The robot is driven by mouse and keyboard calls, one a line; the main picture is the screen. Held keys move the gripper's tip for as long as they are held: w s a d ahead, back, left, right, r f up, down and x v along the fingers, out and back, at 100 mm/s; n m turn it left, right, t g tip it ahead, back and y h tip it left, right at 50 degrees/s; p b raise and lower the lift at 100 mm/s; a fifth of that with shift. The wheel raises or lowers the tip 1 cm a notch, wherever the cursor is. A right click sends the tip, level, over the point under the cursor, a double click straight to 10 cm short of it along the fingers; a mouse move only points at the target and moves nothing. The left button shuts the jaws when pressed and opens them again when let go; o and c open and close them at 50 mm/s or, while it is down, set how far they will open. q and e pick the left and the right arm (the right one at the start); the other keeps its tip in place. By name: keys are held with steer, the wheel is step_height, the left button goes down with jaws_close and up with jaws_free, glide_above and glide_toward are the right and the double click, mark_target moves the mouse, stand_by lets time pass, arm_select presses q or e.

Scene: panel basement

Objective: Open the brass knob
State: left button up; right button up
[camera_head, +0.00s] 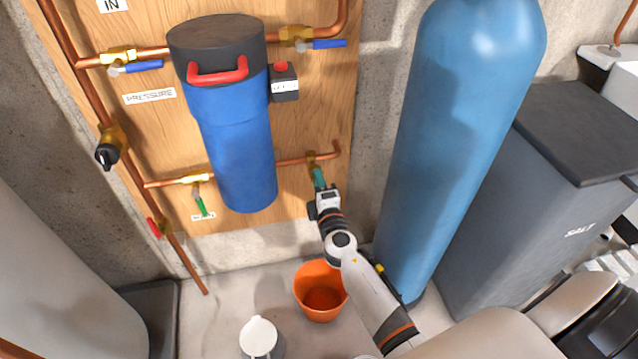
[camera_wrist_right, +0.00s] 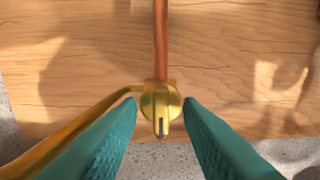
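The brass knob (camera_wrist_right: 161,112) sits at the lower end of a copper pipe (camera_wrist_right: 161,40) in front of the wooden panel. In the head view the brass fitting (camera_head: 313,161) is small and partly hidden by my gripper. My right gripper (camera_head: 317,174) reaches up to it from below. In the right wrist view its teal fingers (camera_wrist_right: 161,103) are apart, one on each side of the knob, with a small gap visible on both sides. A dark slot shows on the knob's front. My left gripper is not in view.
A blue filter housing (camera_head: 235,140) hangs left of my gripper. A tall blue tank (camera_head: 455,130) stands close on the right. An orange bucket (camera_head: 318,291) and a white jug (camera_head: 258,338) stand on the floor below. A grey salt bin (camera_head: 560,190) stands farther right.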

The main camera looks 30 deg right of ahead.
steer(key=shift+c, duration=0.5)
jaws_close()
